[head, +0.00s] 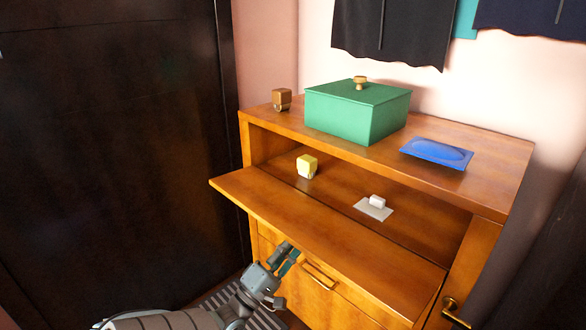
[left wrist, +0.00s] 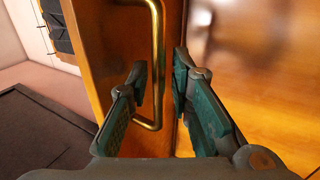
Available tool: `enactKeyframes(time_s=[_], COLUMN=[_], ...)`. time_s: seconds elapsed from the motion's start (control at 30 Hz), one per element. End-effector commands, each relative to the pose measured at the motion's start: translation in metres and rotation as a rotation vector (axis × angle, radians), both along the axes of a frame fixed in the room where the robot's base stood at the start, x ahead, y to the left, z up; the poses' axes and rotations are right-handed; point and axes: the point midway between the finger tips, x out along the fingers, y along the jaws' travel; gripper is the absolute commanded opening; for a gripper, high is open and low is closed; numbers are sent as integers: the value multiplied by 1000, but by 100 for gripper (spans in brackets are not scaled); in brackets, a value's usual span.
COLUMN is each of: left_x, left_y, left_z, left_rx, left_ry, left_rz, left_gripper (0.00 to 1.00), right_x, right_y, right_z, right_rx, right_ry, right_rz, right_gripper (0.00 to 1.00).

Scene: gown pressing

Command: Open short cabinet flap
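The wooden cabinet (head: 500,240) has its wide flap (head: 330,235) lowered to a roughly level position, with the shelf space behind it exposed. My left gripper (head: 287,256) is below the flap's front edge, left of a brass handle (head: 319,276) on the lower front. In the left wrist view my left gripper (left wrist: 163,75) is open, its teal-padded fingers apart. A brass handle (left wrist: 157,45) on a wooden panel shows between and beyond the fingers; I cannot tell whether they touch it. My right gripper is not in view.
A green lidded box (head: 350,118), a blue dish (head: 437,152) and a small brown object (head: 281,99) sit on top. A yellow block (head: 307,166) and a white item on a card (head: 374,206) lie inside. A dark panel (head: 110,150) stands left. Another brass handle (head: 453,312) is lower right.

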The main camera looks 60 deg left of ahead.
Motion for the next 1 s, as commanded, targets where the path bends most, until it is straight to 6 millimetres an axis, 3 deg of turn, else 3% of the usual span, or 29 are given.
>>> enactKeyframes(time_s=[0.3,0.4,0.53,1.0], left_x=[-72,-88,-97,-97], left_y=[-12,-15,-17,-17], left_z=[-39,-47,-51,-50], left_rx=[-2,-1,-1,-1], left_ry=[6,3,2,1], left_rz=[3,3,2,1], left_gripper=[20,20,20,20], right_x=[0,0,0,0], right_y=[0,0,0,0], right_z=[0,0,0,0], right_rx=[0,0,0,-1], right_ry=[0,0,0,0], right_rz=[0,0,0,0], right_gripper=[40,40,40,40])
